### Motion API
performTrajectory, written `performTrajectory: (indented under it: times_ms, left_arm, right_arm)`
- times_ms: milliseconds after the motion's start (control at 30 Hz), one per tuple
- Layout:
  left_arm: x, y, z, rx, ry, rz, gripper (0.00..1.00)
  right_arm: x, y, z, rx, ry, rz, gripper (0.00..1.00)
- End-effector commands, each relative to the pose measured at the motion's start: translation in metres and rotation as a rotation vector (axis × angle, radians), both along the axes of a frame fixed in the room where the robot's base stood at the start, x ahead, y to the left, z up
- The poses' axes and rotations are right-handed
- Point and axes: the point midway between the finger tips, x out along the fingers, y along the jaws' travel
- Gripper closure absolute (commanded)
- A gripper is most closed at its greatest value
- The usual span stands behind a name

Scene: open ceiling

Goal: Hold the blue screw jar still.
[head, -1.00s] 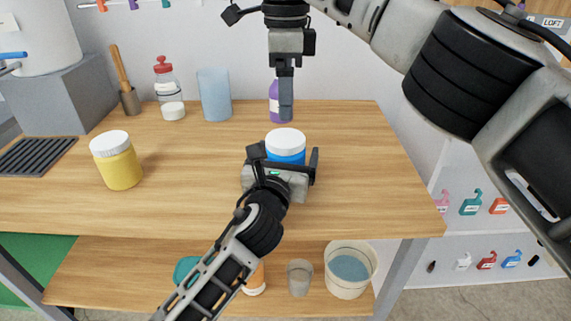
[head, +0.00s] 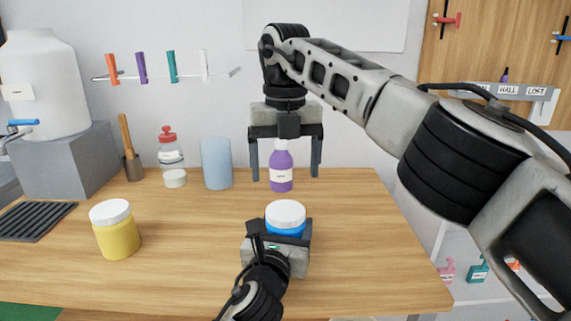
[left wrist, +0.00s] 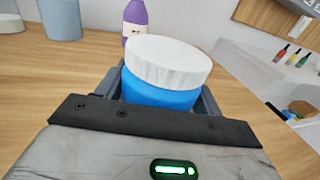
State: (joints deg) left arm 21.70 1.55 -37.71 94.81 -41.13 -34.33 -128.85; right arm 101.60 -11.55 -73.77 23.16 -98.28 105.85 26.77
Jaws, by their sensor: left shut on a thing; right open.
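The blue screw jar (head: 285,229) stands upright on the wooden table with its white lid (head: 285,213) on. It also shows in the left wrist view (left wrist: 160,93), between the fingers. My left gripper (head: 283,236) is shut on the jar from the near side, low around its body; its palm hides the lower part. My right gripper (head: 285,172) is open and empty, pointing down, above and behind the jar. Its fingers are apart from the jar and lid.
A yellow jar (head: 118,236) with a white lid stands left. A purple bottle (head: 281,172) stands behind the jar, near the right gripper's fingers. A blue cup (head: 216,163), a red-capped bottle (head: 171,152) and a black rack (head: 35,221) are farther left. The table's right side is clear.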

Motion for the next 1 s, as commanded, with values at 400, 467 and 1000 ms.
performTrajectory:
  times_ms: [400,467,1000]
  left_arm:
    - [-0.0001,0.0002,-0.0009,0.000,0.002,0.001,0.97]
    - [-0.0001,0.0002,-0.0010,0.000,0.002,0.001,0.97]
    - [-0.0001,0.0002,-0.0012,0.000,0.002,0.001,0.97]
  right_arm:
    - [-0.0002,0.0003,-0.0002,0.000,0.001,-1.088,0.17]
    - [-0.0002,0.0003,-0.0002,0.001,0.002,-1.244,0.17]
    - [-0.0001,-0.0002,-0.0026,-0.001,0.001,-2.099,0.17]
